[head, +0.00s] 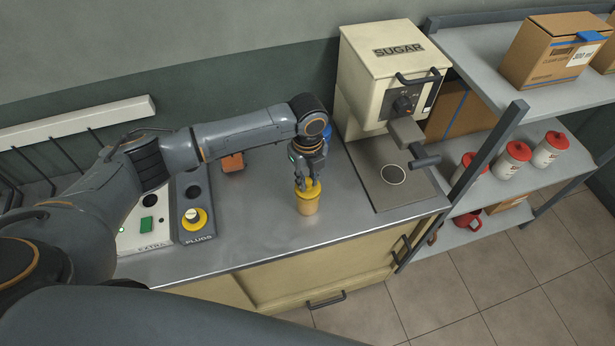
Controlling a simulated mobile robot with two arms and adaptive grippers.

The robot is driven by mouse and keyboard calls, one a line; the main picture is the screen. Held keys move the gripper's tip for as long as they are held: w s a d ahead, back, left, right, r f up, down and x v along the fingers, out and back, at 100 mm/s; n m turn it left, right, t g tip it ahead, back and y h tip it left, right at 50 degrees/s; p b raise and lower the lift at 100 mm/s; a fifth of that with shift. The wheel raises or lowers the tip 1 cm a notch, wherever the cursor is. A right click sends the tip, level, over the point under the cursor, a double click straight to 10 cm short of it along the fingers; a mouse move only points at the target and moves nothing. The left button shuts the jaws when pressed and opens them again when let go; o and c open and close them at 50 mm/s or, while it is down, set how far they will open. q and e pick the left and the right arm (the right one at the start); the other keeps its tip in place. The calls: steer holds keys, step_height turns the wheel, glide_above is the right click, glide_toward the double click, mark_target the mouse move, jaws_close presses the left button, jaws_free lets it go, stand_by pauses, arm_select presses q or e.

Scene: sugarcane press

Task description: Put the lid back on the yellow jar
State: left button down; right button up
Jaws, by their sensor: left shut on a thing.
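The yellow jar (307,206) stands upright on the metal counter, left of the sugar machine. Its yellow lid (309,192) is at the jar's mouth. I cannot tell whether it is fully seated or just above the rim. My left gripper (307,184) points down from above and is shut on the lid. Its fingers hide part of the lid's top. My right gripper is not in view.
The cream SUGAR machine (385,65) with its lever stands to the right. To the left are the PLUGS panel (194,190) and the EXTRA panel (146,222). An orange block (232,163) lies behind. The counter (262,240) is clear in front of the jar.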

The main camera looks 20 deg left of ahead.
arm_select(q)
steer(key=shift+p, duration=0.35)
stand_by(0.7)
steer(key=shift+f, duration=0.1)
steer(key=c, duration=1.1)
jaws_free()
steer(key=shift+c, duration=0.2)
steer(key=shift+o, duration=0.4)
steer(key=o, duration=0.4)
steer(key=shift+r+p, duration=3.55)
steer(key=shift+p, duration=0.1)
